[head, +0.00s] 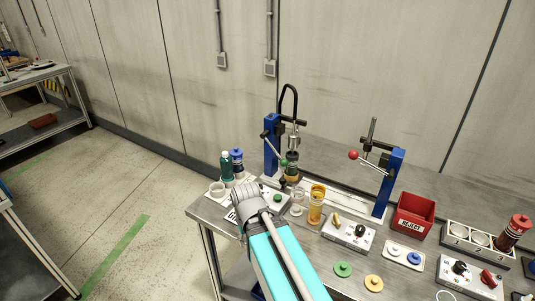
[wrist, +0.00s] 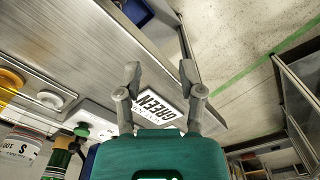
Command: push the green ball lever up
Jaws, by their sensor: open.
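The green ball (head: 284,163) is at the lower end of a dark lever (head: 271,147) on the left blue post (head: 271,158) in the head view. The lever slants down to the right. My gripper (wrist: 160,76) is open and empty in the wrist view, with two grey fingers spread apart. Between and beyond them lies a white plate lettered GREEN (wrist: 162,105). In the head view my wrist is in front of and below the lever, apart from it, and hides the fingers. I cannot make out the green ball surely in the wrist view.
A green knob (head: 277,198) on a white plate, a clear glass (head: 297,203) and a yellow cylinder (head: 316,206) stand near my wrist. Bottles (head: 226,166) stand at the left. A red ball lever (head: 353,155) and red bin (head: 413,216) are at the right.

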